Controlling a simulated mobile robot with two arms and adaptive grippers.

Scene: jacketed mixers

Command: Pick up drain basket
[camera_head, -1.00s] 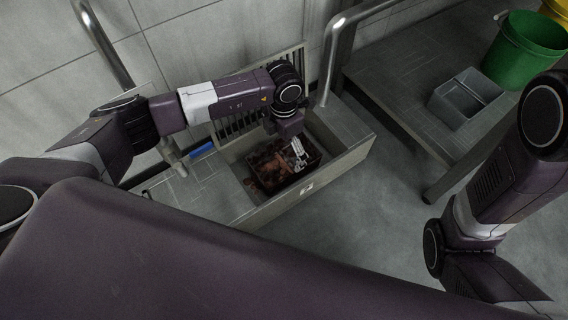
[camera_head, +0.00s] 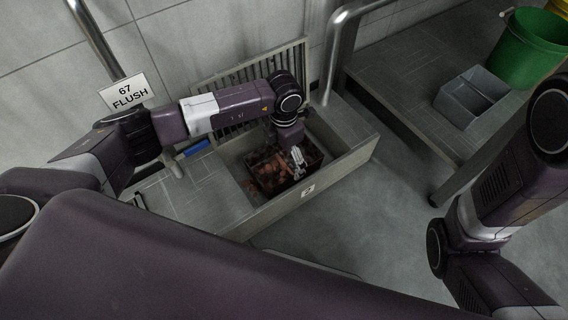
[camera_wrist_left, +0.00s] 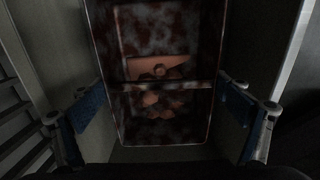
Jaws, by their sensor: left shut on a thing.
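The drain basket (camera_head: 268,182) is a dark, rust-stained box with reddish-brown lumps in it. It sits within the open grey drain box (camera_head: 335,175) in the head view. In the left wrist view the basket (camera_wrist_left: 160,128) fills the middle, with a thin bar across it. My left gripper (camera_head: 297,158) reaches down to the basket's right part in the head view. Its blue-padded fingers (camera_wrist_left: 163,108) stand on both sides of the basket in the wrist view, shut on it. The exact contact is dark. My right gripper is out of view; only its arm shows at right.
A slotted grate (camera_head: 235,82) leans against the wall behind the drain. A "67 FLUSH" sign (camera_head: 127,93) is on the left. At right, a low platform (camera_head: 400,75) holds a grey divided bin (camera_head: 470,97) and a green bucket (camera_head: 525,50). Floor right of the drain is clear.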

